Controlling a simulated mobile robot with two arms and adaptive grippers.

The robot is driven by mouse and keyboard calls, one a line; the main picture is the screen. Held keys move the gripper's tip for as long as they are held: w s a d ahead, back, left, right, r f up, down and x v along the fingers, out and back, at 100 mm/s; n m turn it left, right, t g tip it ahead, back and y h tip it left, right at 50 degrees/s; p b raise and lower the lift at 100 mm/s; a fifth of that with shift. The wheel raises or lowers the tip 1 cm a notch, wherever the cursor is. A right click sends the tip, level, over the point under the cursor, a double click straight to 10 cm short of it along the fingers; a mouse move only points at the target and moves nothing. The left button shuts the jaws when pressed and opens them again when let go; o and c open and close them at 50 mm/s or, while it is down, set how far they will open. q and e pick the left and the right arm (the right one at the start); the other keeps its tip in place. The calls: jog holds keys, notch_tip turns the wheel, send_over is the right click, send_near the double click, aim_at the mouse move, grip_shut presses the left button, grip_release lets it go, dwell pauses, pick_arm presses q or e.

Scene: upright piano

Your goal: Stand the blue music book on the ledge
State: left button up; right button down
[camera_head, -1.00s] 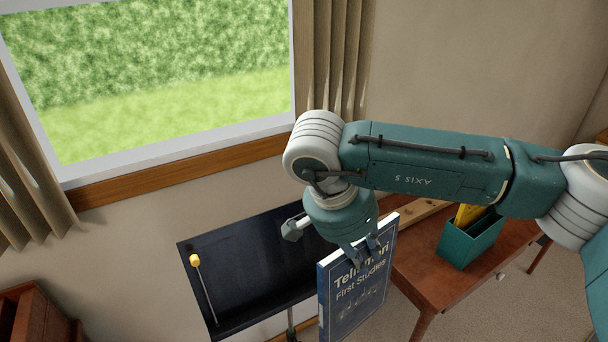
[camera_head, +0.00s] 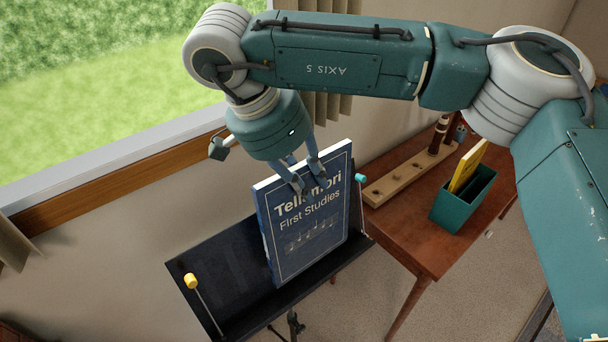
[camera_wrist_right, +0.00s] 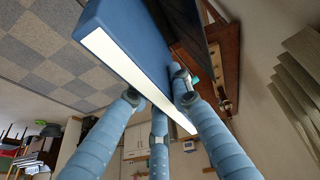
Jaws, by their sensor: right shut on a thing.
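The blue music book (camera_head: 305,228), titled "Telleinori First Studies", is upright with its cover facing me. In the head view it is in front of the black music stand (camera_head: 232,262), its lower edge close to the stand's ledge. I cannot tell whether it touches the ledge. My right gripper (camera_head: 307,180) is shut on the book's top edge from above. In the right wrist view the fingers (camera_wrist_right: 160,110) close around the book's white page edge (camera_wrist_right: 130,75). My left gripper is not in view.
A yellow-tipped rod (camera_head: 191,281) lies at the stand's left end, and a teal-tipped one (camera_head: 361,179) at its right. A wooden table (camera_head: 400,232) at right carries a teal box (camera_head: 461,203) with a yellow book and a wooden rack (camera_head: 400,180).

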aim_at(306, 213)
jog(key=shift+s+r, duration=0.1)
jog(key=shift+w+a+f+b, duration=0.1)
jog(key=shift+w+f+b, duration=0.15)
jog(key=shift+f+b, duration=0.15)
notch_tip(306, 213, down, 2)
jog(key=shift+s+f+b, duration=0.1)
jog(key=shift+b, duration=0.7)
notch_tip(306, 213, down, 4)
jog(key=b, duration=0.3)
jog(key=shift+f+b, duration=0.45)
jog(key=shift+f, duration=0.1)
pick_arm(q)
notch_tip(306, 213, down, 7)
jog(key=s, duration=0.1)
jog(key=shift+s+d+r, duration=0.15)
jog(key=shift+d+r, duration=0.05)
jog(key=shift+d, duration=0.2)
pick_arm(e)
jog(key=shift+f, duration=0.15)
pick_arm(q)
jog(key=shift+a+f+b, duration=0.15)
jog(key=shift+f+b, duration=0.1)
jog(key=shift+b, duration=0.15)
pick_arm(e)
jog(key=shift+f, duration=0.35)
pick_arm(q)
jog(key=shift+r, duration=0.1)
pick_arm(e)
jog(key=shift+a+r, duration=0.1)
